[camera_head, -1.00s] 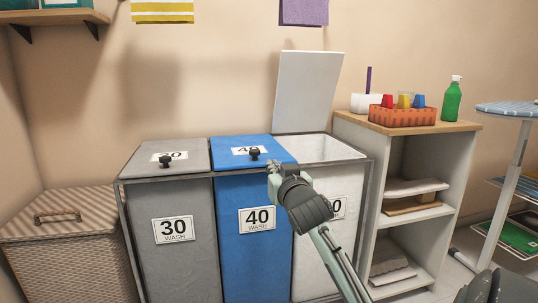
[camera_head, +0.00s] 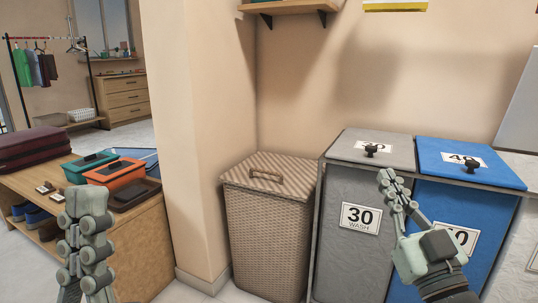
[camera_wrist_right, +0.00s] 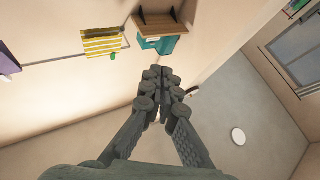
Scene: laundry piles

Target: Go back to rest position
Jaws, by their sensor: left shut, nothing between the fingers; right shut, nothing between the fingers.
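My left gripper (camera_head: 88,225) is at the lower left of the head view, shut and empty, in front of a wooden bench. My right gripper (camera_head: 388,182) is shut and empty, in front of the grey bin marked 30 (camera_head: 350,225) and the blue bin marked 40 (camera_head: 455,205) in the picture. In the right wrist view the right gripper's fingers (camera_wrist_right: 162,75) are together with nothing between them.
A wicker hamper (camera_head: 265,235) with a closed lid stands left of the bins. The wooden bench (camera_head: 150,240) at left carries a teal box (camera_head: 90,167), an orange box (camera_head: 115,173) and a dark red case (camera_head: 32,147). A wall shelf (camera_head: 290,6) hangs above.

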